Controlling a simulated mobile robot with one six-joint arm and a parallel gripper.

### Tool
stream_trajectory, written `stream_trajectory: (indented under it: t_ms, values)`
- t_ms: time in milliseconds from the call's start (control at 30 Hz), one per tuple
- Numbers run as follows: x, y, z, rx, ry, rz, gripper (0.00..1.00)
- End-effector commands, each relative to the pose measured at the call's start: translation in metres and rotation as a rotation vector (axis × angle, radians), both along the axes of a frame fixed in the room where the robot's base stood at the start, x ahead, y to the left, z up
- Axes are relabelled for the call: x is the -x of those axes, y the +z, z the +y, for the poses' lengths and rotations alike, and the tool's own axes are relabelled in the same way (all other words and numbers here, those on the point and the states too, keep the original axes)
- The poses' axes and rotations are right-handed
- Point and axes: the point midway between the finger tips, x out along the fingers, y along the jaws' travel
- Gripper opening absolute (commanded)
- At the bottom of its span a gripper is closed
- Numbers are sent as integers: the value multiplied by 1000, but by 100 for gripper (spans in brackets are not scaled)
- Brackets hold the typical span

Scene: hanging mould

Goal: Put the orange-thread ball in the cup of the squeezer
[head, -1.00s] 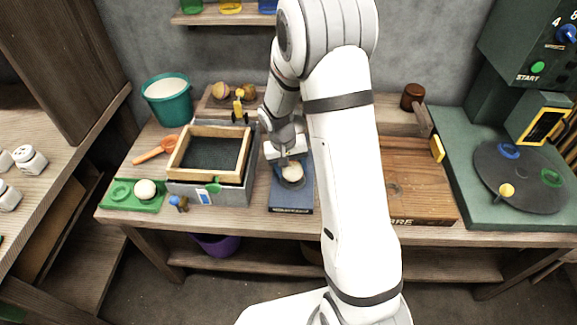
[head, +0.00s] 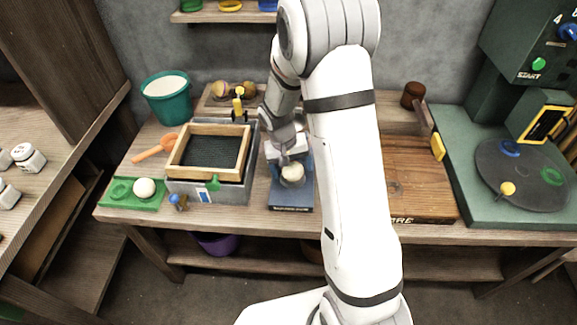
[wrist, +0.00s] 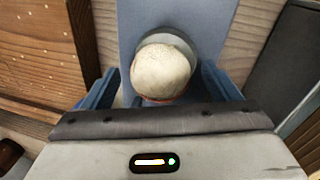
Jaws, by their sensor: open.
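A pale ball (head: 293,174) with a thin reddish-orange line low on its side sits at the round grey cup of the blue squeezer (head: 291,197). In the wrist view the ball (wrist: 162,72) covers most of the cup (wrist: 184,42), so I cannot tell how deep it sits. The blue squeezer body (wrist: 180,14) runs up behind it. My gripper (wrist: 158,82) is open, with one blue finger on each side of the ball and gaps between. In the head view my gripper (head: 290,163) is at the squeezer, partly hidden by my arm.
A sieve box (head: 208,190) stands just left of the squeezer, and a wooden board (head: 415,180) lies to its right. A green tray (head: 120,193) with a white ball is at the far left. Two banded balls (head: 220,89) rest on a stand behind.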

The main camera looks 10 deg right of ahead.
Motion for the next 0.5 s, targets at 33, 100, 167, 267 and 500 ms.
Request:
stream_trajectory:
  t_ms: [33,100,167,267,500]
  values:
    - [0,0,0,0,0,0,82]
    - [0,0,0,0,0,0,82]
    - [0,0,0,0,0,1,82]
    - [-1,4,0,0,0,-1,82]
    - [-3,40,7,0,1,-4,82]
